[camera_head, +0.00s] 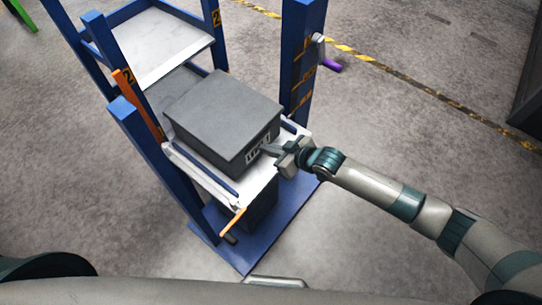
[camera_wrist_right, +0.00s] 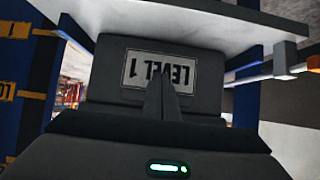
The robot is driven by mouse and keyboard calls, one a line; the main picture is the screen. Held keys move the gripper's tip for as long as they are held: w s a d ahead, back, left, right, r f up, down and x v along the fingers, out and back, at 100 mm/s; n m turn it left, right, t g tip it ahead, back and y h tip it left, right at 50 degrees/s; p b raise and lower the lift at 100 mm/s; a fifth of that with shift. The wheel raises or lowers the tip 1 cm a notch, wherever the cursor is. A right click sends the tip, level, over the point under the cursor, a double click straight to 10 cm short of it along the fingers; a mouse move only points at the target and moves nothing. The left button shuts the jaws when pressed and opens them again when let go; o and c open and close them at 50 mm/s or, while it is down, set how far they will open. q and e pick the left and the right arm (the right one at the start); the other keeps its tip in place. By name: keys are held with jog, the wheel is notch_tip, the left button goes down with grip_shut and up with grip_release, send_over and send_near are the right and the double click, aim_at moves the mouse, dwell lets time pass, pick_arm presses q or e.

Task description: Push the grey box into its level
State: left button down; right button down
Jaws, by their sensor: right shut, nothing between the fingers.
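The grey box (camera_head: 222,112) sits on a white shelf (camera_head: 259,184) of the blue rack, its front part standing out ahead of the front posts. Its front face carries a white label. In the right wrist view the box (camera_wrist_right: 108,75) fills the middle, and its label (camera_wrist_right: 158,70) reads LEVEL 1 upside down. My right gripper (camera_head: 272,150) is shut and empty, with its fingertips (camera_wrist_right: 166,85) at the label on the front face. I cannot tell whether they touch it. My left gripper is not in view.
Blue posts (camera_head: 299,70) flank the box. An empty white shelf (camera_head: 160,45) lies higher at the back left. A dark block (camera_head: 262,208) sits below the box's shelf. The floor at right is open.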

aim_at(251, 137)
jog(key=shift+w+a+r, duration=0.1)
jog(key=shift+w+a, duration=0.3)
jog(key=shift+a, duration=0.3)
jog(key=shift+w+a, duration=0.1)
jog(key=shift+w+a+b, duration=0.55)
jog(key=shift+w+a, duration=0.1)
jog(key=shift+a, duration=0.35)
jog(key=shift+w+a+b, duration=0.5)
jog(key=shift+w+a, duration=0.1)
jog(key=shift+a, duration=0.4)
jog(key=shift+w+a, duration=0.15)
jog(key=shift+w+a+b, duration=0.55)
jog(key=shift+a+b, duration=0.05)
jog(key=shift+a, duration=0.3)
jog(key=shift+w+a+b, duration=0.55)
jog(key=shift+a, duration=0.3)
jog(key=shift+w+a, duration=0.1)
jog(key=shift+w+a, duration=0.1)
jog(key=shift+a, duration=0.05)
